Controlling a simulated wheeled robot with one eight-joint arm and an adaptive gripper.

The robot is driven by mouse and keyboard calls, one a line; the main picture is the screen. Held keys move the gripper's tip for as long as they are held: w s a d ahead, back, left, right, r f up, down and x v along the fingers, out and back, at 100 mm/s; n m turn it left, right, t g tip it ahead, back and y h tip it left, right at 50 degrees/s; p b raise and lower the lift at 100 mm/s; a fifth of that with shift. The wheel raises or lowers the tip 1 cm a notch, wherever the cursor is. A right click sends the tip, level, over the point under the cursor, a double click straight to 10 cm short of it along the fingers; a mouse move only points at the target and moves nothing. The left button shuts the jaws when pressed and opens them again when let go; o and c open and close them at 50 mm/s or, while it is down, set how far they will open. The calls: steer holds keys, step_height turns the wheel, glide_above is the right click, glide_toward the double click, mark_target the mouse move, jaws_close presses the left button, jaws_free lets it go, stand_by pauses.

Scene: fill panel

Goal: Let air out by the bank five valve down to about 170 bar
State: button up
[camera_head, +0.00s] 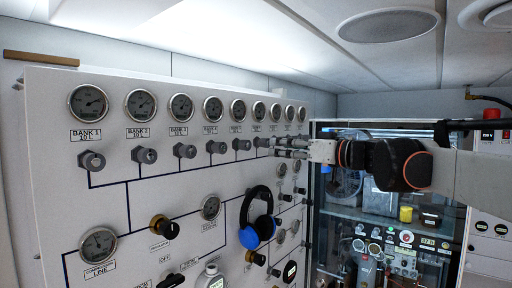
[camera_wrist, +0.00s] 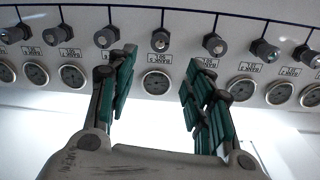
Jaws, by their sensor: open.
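In the head view the bank five valve (camera_head: 241,144) is a grey knob in the upper row on the white panel. The bank five gauge (camera_head: 238,110) is above it; its needle is too small to read. My gripper (camera_head: 278,147) is to the right of this knob, fingers pointing left toward the panel. In the wrist view, which shows the panel upside down, my gripper (camera_wrist: 155,75) is open and empty. One grey valve knob (camera_wrist: 160,40) lies beyond and between its fingertips, with its gauge (camera_wrist: 156,83) between the fingers.
Similar knobs stand close on both sides, such as one (camera_wrist: 106,37) near the left fingers and another (camera_wrist: 213,43) near the right. Blue-and-black ear defenders (camera_head: 249,238) hang lower on the panel. A glass-fronted cabinet (camera_head: 345,215) stands behind my arm.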

mark_target(248, 146)
steer(key=p+x, duration=0.2)
steer(key=x, duration=1.1)
steer(key=shift+a, duration=0.1)
steer(key=c, duration=1)
